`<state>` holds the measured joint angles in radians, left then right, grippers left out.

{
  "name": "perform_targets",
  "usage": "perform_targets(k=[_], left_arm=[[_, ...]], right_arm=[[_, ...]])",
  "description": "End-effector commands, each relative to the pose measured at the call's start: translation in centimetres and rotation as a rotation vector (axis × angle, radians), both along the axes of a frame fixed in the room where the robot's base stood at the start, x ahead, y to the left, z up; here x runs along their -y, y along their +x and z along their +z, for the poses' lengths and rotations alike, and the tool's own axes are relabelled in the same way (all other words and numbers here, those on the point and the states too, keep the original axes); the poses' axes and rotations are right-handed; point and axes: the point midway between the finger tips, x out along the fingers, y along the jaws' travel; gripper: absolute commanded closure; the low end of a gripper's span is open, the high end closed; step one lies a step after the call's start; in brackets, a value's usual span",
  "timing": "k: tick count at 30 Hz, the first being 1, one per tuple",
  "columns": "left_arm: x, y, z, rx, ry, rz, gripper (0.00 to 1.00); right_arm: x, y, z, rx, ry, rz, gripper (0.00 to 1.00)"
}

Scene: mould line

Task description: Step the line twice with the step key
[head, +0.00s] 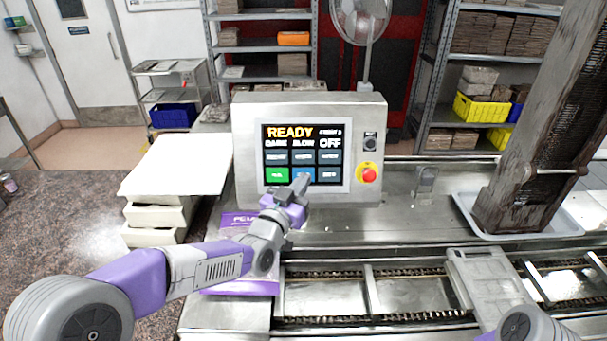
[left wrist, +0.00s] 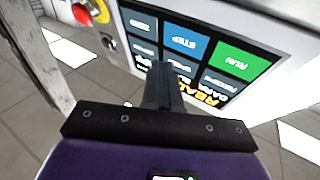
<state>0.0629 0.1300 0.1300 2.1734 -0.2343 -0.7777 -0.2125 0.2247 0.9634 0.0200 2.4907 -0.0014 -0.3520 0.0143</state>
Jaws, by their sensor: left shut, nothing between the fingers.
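A grey control box (head: 245,140) carries a screen (head: 303,130) that reads READY in orange, with small words and OFF below it. In its bottom row are a green key (head: 277,175), a blue key partly hidden by my gripper, and a dark key (head: 329,175). The left wrist view shows the screen upside down, with the blue STEP key (left wrist: 185,40) and the green RUN key (left wrist: 234,58). My left gripper (head: 303,182) is shut and empty, its tips just in front of the blue key. I cannot tell whether they touch it. My right gripper is out of view.
A red stop button (head: 369,174) on yellow sits right of the screen. A chain conveyor (head: 410,293) runs in front, with a grey mould (head: 487,277) on it. A tall brown post-like piece (head: 535,130) stands in a tray (head: 470,205) at right.

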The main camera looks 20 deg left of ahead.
Motion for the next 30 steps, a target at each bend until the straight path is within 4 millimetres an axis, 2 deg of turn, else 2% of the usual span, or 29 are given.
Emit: perform_targets(k=[1,9,30], left_arm=[[-0.2,0.5,-0.6,0.0,0.0,0.0,1.0],[-0.6,1.8,-0.9,-0.001,0.001,0.001,1.0],[-0.5,1.9,-0.8,0.0,0.001,0.0,1.0]], right_arm=[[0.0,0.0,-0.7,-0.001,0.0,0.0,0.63],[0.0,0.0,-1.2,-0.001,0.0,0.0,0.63],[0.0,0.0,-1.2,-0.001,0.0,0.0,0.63]])
